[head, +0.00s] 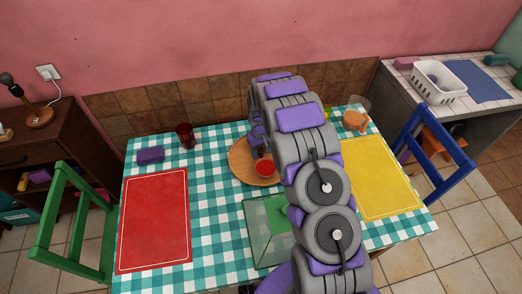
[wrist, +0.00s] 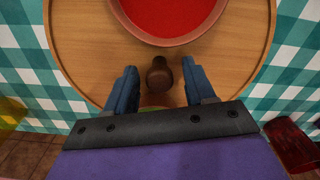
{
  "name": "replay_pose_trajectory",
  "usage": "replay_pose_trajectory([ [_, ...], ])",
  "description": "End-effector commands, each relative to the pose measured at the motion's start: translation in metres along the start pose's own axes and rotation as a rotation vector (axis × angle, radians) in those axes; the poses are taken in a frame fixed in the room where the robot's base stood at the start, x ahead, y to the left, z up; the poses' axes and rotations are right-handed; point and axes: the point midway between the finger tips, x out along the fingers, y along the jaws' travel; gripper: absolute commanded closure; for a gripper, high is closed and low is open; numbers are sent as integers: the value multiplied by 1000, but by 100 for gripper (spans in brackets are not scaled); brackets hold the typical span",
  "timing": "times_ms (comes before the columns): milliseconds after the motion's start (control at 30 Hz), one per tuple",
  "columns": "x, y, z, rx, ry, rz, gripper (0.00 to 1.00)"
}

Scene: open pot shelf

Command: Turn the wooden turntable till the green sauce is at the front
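The round wooden turntable (head: 240,163) lies on the checked cloth, partly hidden behind my arm; its surface fills much of the wrist view (wrist: 80,45). A bowl of red sauce (head: 265,168) stands on it towards the front, and it shows at the top of the wrist view (wrist: 170,12). A short dark brown peg (wrist: 159,75) stands on the turntable near its rim. My gripper (wrist: 160,82) is over the turntable, with its blue fingers apart on either side of the peg and visible gaps between.
A see-through green-tinted box (head: 268,232) stands at the table's front middle. A red mat (head: 153,220) lies left, a yellow mat (head: 380,178) right. A dark red mug (head: 185,136), a purple block (head: 150,155) and an orange item (head: 354,121) stand along the back.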

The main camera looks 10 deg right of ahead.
Motion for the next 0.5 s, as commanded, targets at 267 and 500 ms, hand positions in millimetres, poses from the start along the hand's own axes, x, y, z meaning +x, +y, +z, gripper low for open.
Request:
replay_pose_trajectory([
  [267, 0, 0, 0, 0, 0, 0, 72],
  [500, 0, 0, 0, 0, 0, 0, 95],
])
